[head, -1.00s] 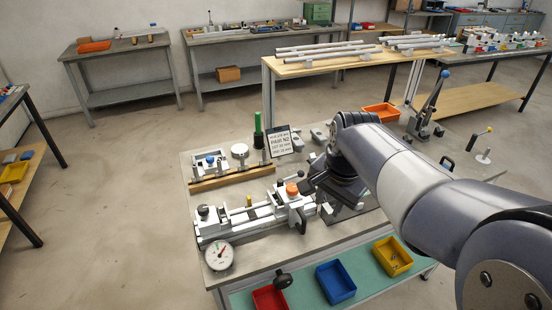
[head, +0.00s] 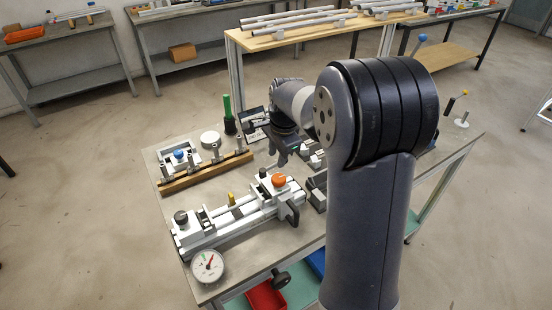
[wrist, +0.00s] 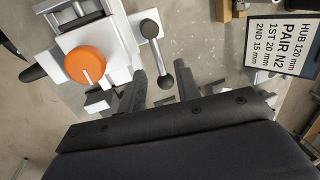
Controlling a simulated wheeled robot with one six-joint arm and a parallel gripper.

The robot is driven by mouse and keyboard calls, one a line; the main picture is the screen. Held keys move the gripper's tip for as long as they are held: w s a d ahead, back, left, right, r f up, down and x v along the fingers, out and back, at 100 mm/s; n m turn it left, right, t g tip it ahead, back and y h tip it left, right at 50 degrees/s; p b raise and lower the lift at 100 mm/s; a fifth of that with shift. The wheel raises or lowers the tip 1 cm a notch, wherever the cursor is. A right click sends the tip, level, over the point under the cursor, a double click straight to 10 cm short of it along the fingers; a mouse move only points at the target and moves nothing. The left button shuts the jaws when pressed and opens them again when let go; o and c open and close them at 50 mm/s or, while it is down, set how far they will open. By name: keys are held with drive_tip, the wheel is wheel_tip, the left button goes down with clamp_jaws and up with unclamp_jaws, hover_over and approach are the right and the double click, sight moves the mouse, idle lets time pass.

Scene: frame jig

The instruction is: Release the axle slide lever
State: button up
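The jig (head: 228,222) is a pale rail fixture on the bench, with an orange knob (head: 279,181) on its right-hand slide block. The orange knob also shows in the wrist view (wrist: 90,62). Beside that block the wrist view shows a grey lever (wrist: 157,54) with dark ball ends, which looks like the slide lever. My gripper (wrist: 160,76) is open, and the lever's lower ball lies between its fingertips in the picture. I cannot tell whether they touch it or stand above it. In the head view my gripper (head: 285,152) hangs just behind the jig's right end.
A sign (wrist: 283,38) reads hub 120 mm, pair N2, 1st 20 mm, 2nd 15 mm. A dial gauge (head: 207,266) stands at the bench's front left. A wooden rack (head: 205,172) with posts and a green-handled tool (head: 228,115) are behind the jig. A red bin (head: 266,297) sits below.

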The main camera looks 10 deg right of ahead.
drive_tip(key=shift+w+a+f, duration=0.1)
drive_tip(key=shift+w+f, duration=0.05)
drive_tip(key=shift+f, duration=0.55)
drive_tip(key=shift+w+f, duration=0.1)
drive_tip(key=shift+f, duration=0.55)
drive_tip(key=shift+c, duration=0.4)
clamp_jaws()
